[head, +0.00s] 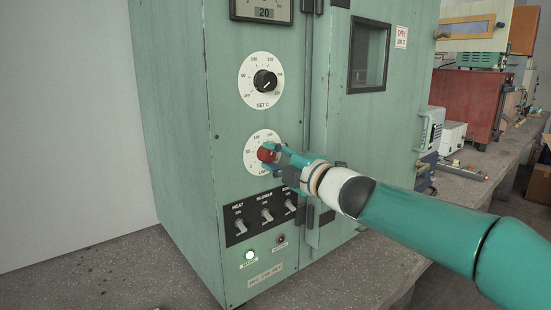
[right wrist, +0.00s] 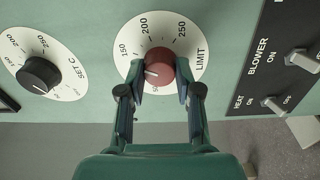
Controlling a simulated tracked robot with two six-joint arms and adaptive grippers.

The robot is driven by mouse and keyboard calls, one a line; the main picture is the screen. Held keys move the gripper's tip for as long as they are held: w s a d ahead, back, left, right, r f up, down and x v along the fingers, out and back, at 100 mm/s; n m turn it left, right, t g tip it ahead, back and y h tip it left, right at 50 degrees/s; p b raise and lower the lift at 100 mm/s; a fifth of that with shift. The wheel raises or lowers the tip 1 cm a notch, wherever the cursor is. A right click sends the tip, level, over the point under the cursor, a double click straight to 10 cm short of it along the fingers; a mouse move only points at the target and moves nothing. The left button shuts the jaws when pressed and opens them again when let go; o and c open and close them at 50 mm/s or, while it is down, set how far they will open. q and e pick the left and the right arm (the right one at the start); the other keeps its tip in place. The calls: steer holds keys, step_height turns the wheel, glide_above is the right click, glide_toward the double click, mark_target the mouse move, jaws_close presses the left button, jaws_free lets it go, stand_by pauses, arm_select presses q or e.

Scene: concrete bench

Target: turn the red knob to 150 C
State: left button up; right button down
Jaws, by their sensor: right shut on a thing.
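The red knob (head: 264,154) sits on the lower white dial, marked LIMIT, on the front of the green oven cabinet. It also shows in the right wrist view (right wrist: 161,65), between my fingertips. A pale pointer line on it points to the lower left there, below the 150 mark, on the low-number side. My right gripper (head: 275,158) is shut on the red knob, one finger on each side, as the right wrist view (right wrist: 160,88) shows. The fingers hide part of the dial's lower scale. My left gripper is not in view.
A black knob (head: 265,80) on the SET C dial is above the red knob. A black switch panel (head: 265,217) with several toggles lies just below my gripper. A lit green lamp (head: 250,255) is lower. The cabinet door with a dark window (head: 369,55) is to the right.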

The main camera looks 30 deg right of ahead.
steer(key=c, duration=0.9)
jaws_free()
steer(key=shift+a+f, duration=0.15)
steer(key=shift+f, duration=0.15)
steer(key=shift+o, duration=0.6)
steer(key=shift+r, duration=0.1)
steer(key=shift+r, duration=0.1)
steer(key=shift+s, duration=0.55)
steer(key=s+d, duration=0.1)
steer(key=s, duration=1)
steer(key=shift+f, duration=0.35)
steer(key=shift+w, duration=0.1)
